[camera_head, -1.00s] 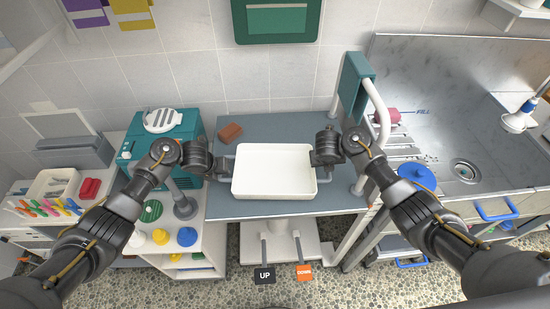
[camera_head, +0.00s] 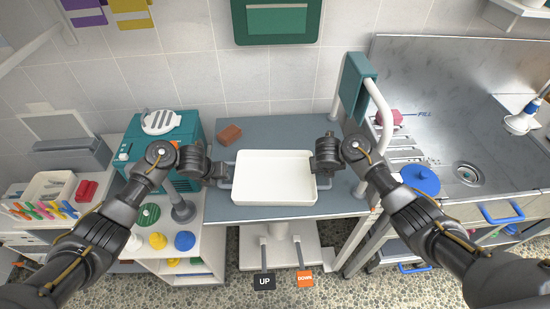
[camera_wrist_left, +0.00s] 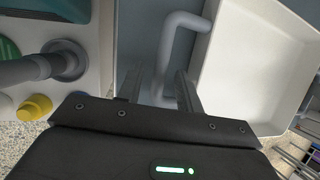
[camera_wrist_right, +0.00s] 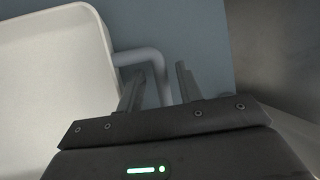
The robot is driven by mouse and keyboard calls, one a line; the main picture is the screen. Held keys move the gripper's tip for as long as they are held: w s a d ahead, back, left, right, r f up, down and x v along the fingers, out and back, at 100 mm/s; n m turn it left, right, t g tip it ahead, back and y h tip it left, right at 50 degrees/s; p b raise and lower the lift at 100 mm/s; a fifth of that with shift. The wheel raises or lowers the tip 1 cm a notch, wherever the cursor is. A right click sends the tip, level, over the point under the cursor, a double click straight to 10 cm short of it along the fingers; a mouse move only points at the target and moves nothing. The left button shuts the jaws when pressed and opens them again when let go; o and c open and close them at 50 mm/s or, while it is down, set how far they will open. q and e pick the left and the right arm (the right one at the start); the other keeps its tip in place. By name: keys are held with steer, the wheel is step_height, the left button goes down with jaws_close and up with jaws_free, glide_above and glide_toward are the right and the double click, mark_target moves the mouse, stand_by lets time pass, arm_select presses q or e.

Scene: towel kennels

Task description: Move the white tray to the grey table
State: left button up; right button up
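The white tray (camera_head: 274,178) is on the blue-grey tabletop (camera_head: 290,130) and appears to rest flat near its front edge. It has a grey bar handle at each end. My left gripper (camera_head: 222,172) is at the left handle; in the left wrist view its fingers (camera_wrist_left: 161,82) stand apart, with the handle (camera_wrist_left: 176,35) running between them. My right gripper (camera_head: 320,170) is at the right handle; in the right wrist view its fingers (camera_wrist_right: 156,80) are apart on either side of the handle (camera_wrist_right: 150,58). The tray is empty.
A teal machine (camera_head: 160,135) and a white shelf cart stand on the left. A steel sink unit (camera_head: 460,120) and a white rail (camera_head: 379,115) are on the right. UP and DOWN pedals (camera_head: 305,279) sit below.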

arm_select(q)
steer(key=v, duration=0.6)
steer(key=shift+r, duration=0.2)
arm_select(e)
steer(key=shift+a+r, duration=0.1)
steer(key=shift+s+a+r, duration=0.25)
steer(key=shift+s+r, duration=0.05)
steer(key=shift+r, duration=0.25)
steer(key=v, duration=1)
steer(key=shift+s+r, duration=0.15)
steer(key=shift+r, duration=0.1)
steer(key=shift+d, duration=0.1)
arm_select(q)
steer(key=shift+s, duration=0.1)
arm_select(e)
steer(key=shift+f, duration=0.1)
